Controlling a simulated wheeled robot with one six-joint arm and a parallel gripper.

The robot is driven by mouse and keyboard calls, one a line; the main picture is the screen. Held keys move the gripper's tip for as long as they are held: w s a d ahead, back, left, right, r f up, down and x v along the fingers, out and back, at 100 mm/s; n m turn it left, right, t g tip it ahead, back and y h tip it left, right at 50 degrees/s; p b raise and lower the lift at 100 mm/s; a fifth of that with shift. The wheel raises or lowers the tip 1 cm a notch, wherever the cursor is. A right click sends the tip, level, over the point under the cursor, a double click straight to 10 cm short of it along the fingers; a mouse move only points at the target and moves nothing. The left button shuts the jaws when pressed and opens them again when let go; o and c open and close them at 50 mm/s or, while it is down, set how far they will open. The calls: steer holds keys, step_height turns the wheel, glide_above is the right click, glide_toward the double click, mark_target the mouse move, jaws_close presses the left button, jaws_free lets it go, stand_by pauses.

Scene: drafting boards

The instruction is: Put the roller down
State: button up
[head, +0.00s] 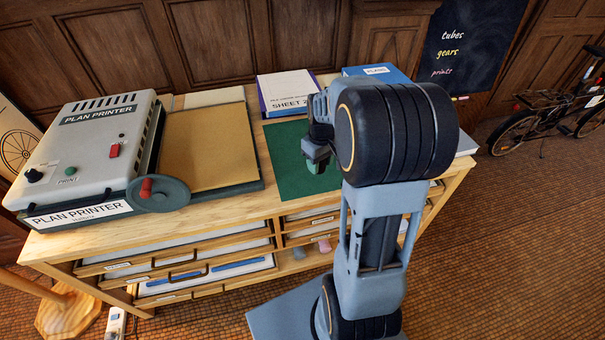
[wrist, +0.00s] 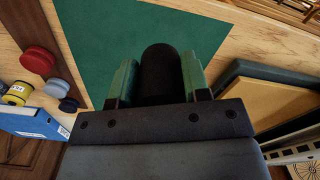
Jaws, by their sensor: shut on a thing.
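My gripper (wrist: 159,82) is shut on a black roller (wrist: 160,72), which sits between its two green finger pads in the wrist view. Only the rounded dark end of the roller shows there. In the head view my gripper (head: 318,160) is over the green mat (head: 292,182) on the wooden worktop, pointing down. The roller cannot be made out in the head view. The mat also shows in the wrist view (wrist: 85,40), behind the roller. I cannot tell whether the roller touches the mat.
The grey plan printer (head: 95,140) with its tan bed (head: 208,145) stands left of the mat. A "SHEET 2" box (head: 287,92) and a blue binder (head: 378,73) are behind it. Drawers are below.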

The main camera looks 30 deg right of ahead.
glide_above(302, 184)
step_height(302, 184, down, 6)
steer(key=shift+d+f, duration=0.1)
steer(key=shift+w+f, duration=0.1)
steer(key=shift+f, duration=1.5)
steer(key=shift+b, duration=0.3)
steer(key=shift+f, duration=0.2)
steer(key=o, duration=0.9)
steer(key=shift+o, duration=0.2)
